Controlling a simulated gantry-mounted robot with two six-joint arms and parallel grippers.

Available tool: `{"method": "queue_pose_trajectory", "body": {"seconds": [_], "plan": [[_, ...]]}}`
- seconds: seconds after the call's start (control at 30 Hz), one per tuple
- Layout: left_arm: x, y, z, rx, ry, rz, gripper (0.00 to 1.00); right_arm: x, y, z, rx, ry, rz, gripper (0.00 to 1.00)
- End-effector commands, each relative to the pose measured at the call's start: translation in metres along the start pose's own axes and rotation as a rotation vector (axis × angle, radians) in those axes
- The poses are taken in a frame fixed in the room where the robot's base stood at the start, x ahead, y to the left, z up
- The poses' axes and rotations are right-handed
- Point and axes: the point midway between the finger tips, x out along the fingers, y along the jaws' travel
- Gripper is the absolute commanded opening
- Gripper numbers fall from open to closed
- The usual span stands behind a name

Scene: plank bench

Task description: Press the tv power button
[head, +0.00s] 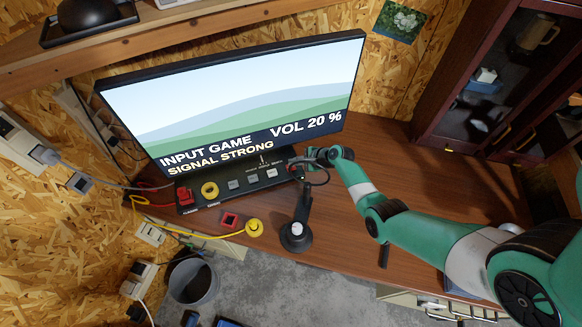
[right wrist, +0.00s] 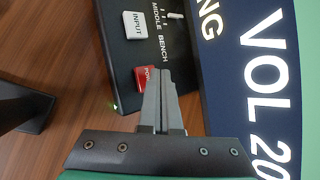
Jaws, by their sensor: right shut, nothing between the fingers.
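The TV (head: 235,95) is lit and reads "INPUT GAME", "VOL 20 %" and "SIGNAL STRONG". A black control panel (head: 222,186) lies along its lower edge. In the right wrist view, a red button (right wrist: 143,76) with a label starting "PO" sits near the panel's end, partly covered by my fingers. My right gripper (right wrist: 165,72) is shut and empty, its tips over or beside the red button; I cannot tell whether they touch it. In the head view the right gripper (head: 308,163) is at the panel's right end. My left gripper is not in view.
A white INPUT button (right wrist: 135,25) and a small toggle (right wrist: 175,15) are close by. The panel's left part bears a yellow ring-shaped control (head: 210,189).

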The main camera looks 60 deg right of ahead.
Motion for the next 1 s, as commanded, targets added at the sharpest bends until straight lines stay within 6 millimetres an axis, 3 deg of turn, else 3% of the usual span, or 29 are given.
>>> {"method": "queue_pose_trajectory", "body": {"seconds": [1.0], "plan": [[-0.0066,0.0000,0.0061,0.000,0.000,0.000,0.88,0.0081,0.0060,-0.0059,0.001,0.000,0.000,0.00]]}}
